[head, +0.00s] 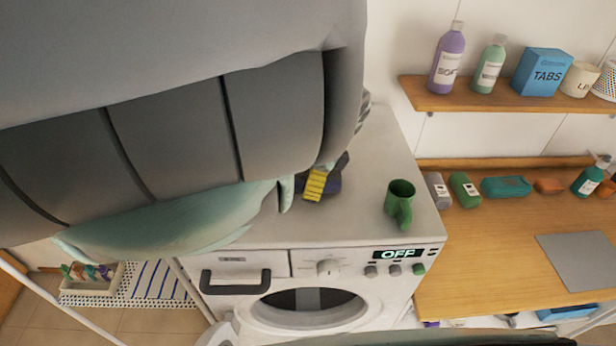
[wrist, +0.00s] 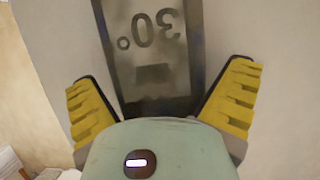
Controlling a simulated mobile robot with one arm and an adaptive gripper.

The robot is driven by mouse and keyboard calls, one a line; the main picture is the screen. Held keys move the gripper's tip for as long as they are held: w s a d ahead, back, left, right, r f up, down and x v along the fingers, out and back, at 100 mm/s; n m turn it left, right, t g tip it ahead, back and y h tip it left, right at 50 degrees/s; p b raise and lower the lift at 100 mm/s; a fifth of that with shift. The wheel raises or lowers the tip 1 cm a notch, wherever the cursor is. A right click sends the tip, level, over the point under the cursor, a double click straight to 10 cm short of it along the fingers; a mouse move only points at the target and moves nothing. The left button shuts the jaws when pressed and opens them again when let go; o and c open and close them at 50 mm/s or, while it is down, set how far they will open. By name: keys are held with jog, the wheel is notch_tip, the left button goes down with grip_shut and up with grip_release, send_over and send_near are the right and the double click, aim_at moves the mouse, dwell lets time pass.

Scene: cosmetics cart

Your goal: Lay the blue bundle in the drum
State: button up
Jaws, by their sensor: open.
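My gripper (head: 315,187) is above the white washing machine's top, right of my large arm link. In the wrist view my gripper (wrist: 163,90) is open, its two yellow ribbed fingers wide apart with nothing held between them. No blue bundle is clearly seen. The drum (head: 312,299) shows as a dark round opening in the machine's front, partly cut by the frame's lower edge.
A green mug (head: 400,203) stands on the machine's top, right of my gripper. A dark panel marked 30° (wrist: 155,50) lies beyond my fingers. Wooden shelves (head: 500,97) with bottles and boxes are at right.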

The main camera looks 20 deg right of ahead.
jog(key=c, duration=1.1)
jog(key=shift+r, duration=0.1)
